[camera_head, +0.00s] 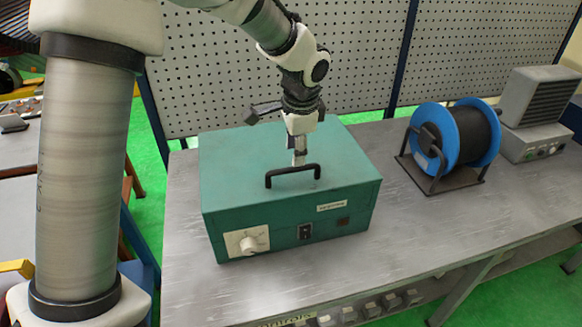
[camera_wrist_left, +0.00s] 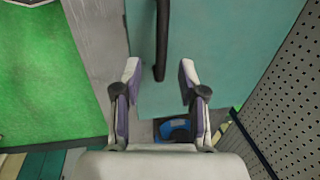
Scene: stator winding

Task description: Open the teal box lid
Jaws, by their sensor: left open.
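The teal box (camera_head: 235,175) stands on the grey workbench, its lid shut, with a black handle (camera_head: 293,172) on top near the front edge. The box front has a dial, a switch and a label. My left gripper (camera_head: 299,160) points down over the lid, just behind the handle in the head view. In the left wrist view, the open left gripper (camera_wrist_left: 160,72) has one finger on each side of the end of the black handle (camera_wrist_left: 161,35), above the teal lid (camera_wrist_left: 225,40). I cannot tell whether the fingers touch it. My right gripper is not in view.
A blue cable reel (camera_head: 455,137) on a stand and a grey vented unit (camera_head: 540,105) sit to the right on the workbench (camera_head: 430,220). A perforated panel (camera_head: 215,80) rises behind the box. The bench between box and reel is clear.

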